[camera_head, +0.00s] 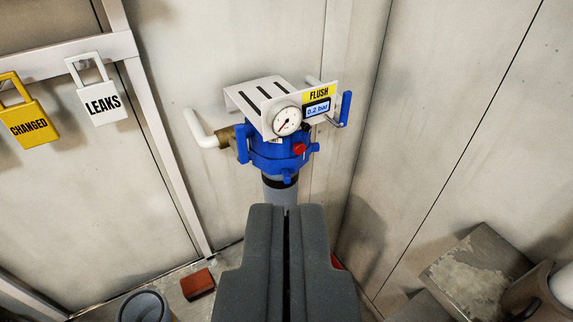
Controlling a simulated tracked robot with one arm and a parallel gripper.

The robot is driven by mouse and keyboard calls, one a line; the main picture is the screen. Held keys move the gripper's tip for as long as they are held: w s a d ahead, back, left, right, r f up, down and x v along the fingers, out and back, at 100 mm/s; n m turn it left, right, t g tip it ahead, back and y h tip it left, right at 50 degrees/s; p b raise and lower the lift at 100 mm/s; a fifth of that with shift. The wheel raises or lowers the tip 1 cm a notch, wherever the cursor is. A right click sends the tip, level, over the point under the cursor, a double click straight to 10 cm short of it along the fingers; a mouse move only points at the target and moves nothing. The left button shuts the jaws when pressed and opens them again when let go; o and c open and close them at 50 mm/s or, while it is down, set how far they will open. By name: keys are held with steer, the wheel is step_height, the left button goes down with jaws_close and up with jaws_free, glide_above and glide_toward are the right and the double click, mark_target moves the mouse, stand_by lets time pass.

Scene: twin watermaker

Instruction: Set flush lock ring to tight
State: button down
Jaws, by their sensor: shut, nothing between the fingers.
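The flush unit stands ahead against the wall corner, with a yellow FLUSH label (318,95), a small display reading 0.2 bar (318,109) and a round dial gauge (287,121). Below the gauge is a blue ring-shaped body (280,155) with lugs, which looks like the lock ring. A red part (299,150) sits on its front. A grey pipe (279,190) runs down from it and is hidden behind my gripper. My gripper (287,210) is shut and empty, in front of and below the blue ring, apart from it in the picture.
A white bracket (258,95) covers the unit's top. A white pipe (198,128) joins it at left, and a blue handle (345,108) is at right. A concrete block (475,272) lies at lower right.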

steer(key=c, duration=2.1)
jaws_free()
steer(key=shift+w, duration=0.1)
steer(key=shift+c, duration=0.2)
steer(key=o, duration=0.5)
steer(key=shift+w, duration=0.1)
steer(key=shift+o, duration=0.8)
steer(key=w+d+f+h+p, duration=0.1)
steer(key=w+d+f, duration=0.3)
steer(key=w+f, duration=0.2)
steer(key=shift+w+d+t+p, duration=0.2)
steer(key=shift+w+t+p, duration=0.15)
steer(key=shift+w, duration=0.65)
steer(key=n+t+y+p, duration=0.2)
steer(key=y+p, duration=0.2)
glide_toward(288, 179)
steer(key=shift+g, duration=0.25)
steer(key=w+b, duration=0.1)
steer(key=w, duration=0.2)
steer(key=w+a+b, duration=0.1)
steer(key=w, duration=0.4)
steer(key=shift+w+a+r+b, duration=0.2)
steer(key=shift+w+b, duration=0.1)
steer(key=shift+b, duration=0.1)
